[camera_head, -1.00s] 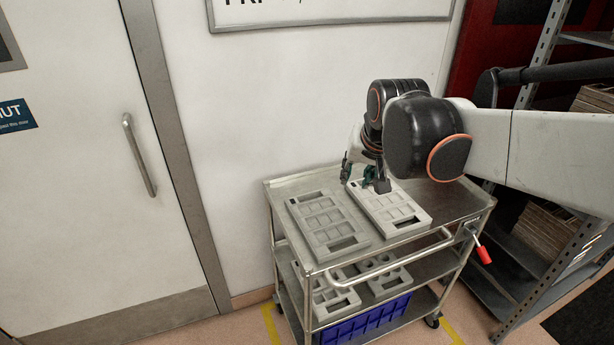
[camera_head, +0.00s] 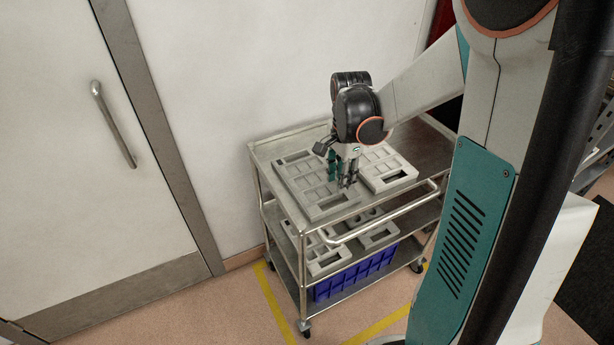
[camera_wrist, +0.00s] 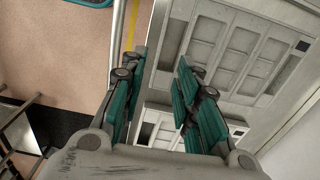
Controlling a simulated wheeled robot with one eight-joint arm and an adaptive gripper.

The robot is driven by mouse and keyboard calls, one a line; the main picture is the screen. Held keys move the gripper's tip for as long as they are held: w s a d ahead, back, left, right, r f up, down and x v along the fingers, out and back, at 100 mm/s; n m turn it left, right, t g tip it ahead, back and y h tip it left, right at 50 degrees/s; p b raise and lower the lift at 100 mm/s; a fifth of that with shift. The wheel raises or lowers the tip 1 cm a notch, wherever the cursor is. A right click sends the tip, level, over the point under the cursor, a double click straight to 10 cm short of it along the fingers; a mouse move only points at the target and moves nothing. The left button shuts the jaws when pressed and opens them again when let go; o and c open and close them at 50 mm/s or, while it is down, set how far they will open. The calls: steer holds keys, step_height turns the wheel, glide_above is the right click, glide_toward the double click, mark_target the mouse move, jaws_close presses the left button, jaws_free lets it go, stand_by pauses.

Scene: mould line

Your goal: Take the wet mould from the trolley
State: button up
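Two grey moulds with rows of rectangular pockets lie side by side on the top of the trolley (camera_head: 262,150). The left mould (camera_head: 300,184) looks darker; the right mould (camera_head: 388,169) looks paler. I cannot tell for certain which is wet. My gripper (camera_head: 341,178) points down at the right side of the left mould and hides part of it. In the wrist view, the gripper (camera_wrist: 157,68) has its green fingers apart, with the left mould (camera_wrist: 235,48) above and the right mould (camera_wrist: 165,125) below. Contact with either mould cannot be made out.
More moulds (camera_head: 325,260) lie on the trolley's middle shelf, above a blue crate (camera_head: 355,275). A push handle (camera_head: 385,217) runs along the trolley's near side. A wall stands behind it and a door (camera_head: 70,170) to the left. Floor in front is clear.

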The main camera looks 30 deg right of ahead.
step_height(320, 180, down, 11)
steer(key=b, duration=0.3)
steer(key=shift+a+r+b, duration=0.15)
steer(key=shift+b, duration=0.25)
steer(key=shift+r, duration=0.1)
jaws_close()
